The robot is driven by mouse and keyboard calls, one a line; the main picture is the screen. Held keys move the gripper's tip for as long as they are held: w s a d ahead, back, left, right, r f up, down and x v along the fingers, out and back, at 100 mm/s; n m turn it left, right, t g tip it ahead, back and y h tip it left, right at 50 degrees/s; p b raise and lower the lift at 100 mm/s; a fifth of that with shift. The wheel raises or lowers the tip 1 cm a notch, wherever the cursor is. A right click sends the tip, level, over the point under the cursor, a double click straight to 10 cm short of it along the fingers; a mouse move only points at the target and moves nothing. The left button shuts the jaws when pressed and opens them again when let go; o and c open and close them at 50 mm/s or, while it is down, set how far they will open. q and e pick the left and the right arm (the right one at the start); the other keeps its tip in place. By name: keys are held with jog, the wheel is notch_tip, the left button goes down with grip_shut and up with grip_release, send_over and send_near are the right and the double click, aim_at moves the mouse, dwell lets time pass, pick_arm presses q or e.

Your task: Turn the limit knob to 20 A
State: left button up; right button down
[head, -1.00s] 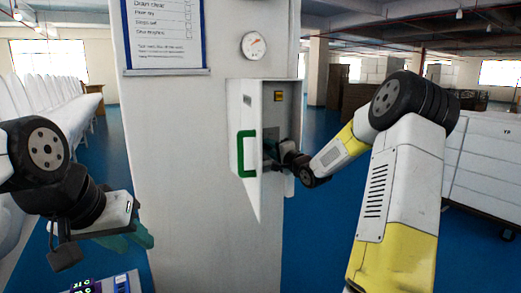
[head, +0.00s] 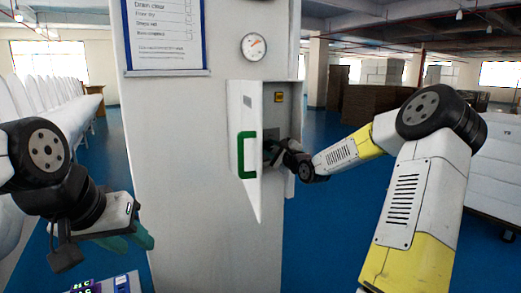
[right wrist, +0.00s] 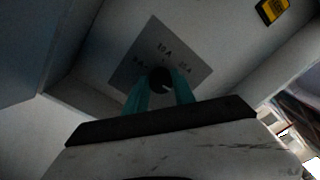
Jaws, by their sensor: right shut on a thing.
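The dark round limit knob (right wrist: 160,79) sits on a grey square plate (right wrist: 190,66) inside the open wall cabinet.
The cabinet door (head: 248,190) with its green handle (head: 246,155) stands open toward me, left of my right wrist. A yellow label (right wrist: 272,10) is inside the cabinet. A gauge (head: 254,46) and a notice board (head: 165,35) are above on the column.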

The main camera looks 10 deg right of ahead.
jog(key=shift+f+m, duration=0.1)
jog(key=shift+m, duration=0.6)
jog(key=c, duration=1)
grip_release()
jog(key=shift+c, duration=0.2)
jog(key=v, duration=0.7)
jog(key=shift+s, duration=0.4)
jog(key=shift+d, duration=0.15)
